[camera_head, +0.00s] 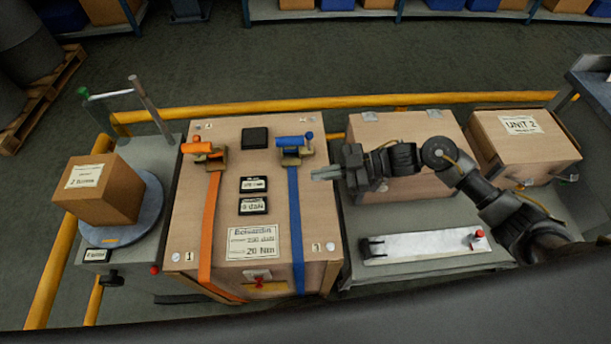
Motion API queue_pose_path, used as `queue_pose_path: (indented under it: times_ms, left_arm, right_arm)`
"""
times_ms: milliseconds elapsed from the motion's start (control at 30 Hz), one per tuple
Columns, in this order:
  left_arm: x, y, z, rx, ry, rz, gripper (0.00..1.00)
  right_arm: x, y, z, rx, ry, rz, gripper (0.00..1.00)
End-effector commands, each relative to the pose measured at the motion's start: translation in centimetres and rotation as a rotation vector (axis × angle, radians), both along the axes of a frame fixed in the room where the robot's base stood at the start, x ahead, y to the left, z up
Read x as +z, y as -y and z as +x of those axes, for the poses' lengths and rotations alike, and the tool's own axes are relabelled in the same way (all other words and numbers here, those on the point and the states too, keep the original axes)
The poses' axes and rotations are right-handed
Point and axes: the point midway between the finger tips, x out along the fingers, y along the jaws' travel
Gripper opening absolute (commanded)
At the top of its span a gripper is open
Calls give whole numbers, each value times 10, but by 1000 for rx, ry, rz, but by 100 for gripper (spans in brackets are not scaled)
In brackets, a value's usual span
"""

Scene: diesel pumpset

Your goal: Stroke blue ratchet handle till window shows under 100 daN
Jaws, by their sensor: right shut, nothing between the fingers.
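The blue ratchet (292,145) sits on top of the large wooden crate (210,138), at its right side. Its blue handle lies roughly level, with a round blue knob at its right end. The blue strap (296,220) runs from it down the crate's front. Two small dark display windows, an upper one (253,184) and a lower one (252,206), sit mid-crate. The lower one seems to read 0 daN; the upper is too small to read. My right gripper (318,174) is shut and empty, just right of and below the blue ratchet, apart from it. My left gripper is out of view.
An orange ratchet (204,148) with an orange strap (208,230) is at the crate's left. A carton (98,190) stands on a round turntable (140,212) at left. More crates (525,145) stand right, and a yellow rail (250,108) runs behind.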

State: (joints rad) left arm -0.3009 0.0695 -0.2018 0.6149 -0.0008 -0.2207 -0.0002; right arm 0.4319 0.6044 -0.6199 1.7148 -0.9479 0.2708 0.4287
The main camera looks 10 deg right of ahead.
Motion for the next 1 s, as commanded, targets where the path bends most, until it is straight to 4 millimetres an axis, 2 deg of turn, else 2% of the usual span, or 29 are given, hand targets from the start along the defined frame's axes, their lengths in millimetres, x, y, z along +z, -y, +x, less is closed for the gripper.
queue_pose_path:
  times_ms: [100, 300, 600, 1000]
  left_arm:
    - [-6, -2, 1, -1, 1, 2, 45]
    - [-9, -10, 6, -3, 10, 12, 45]
    - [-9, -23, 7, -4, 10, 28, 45]
    - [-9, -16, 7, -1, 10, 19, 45]
  right_arm:
    - [3, 22, -1, -3, 2, -1, 0]
    - [10, 43, -3, -1, 2, 1, 0]
    - [14, 49, -4, 0, 2, 3, 0]
    - [13, 48, -4, -1, 3, 3, 0]
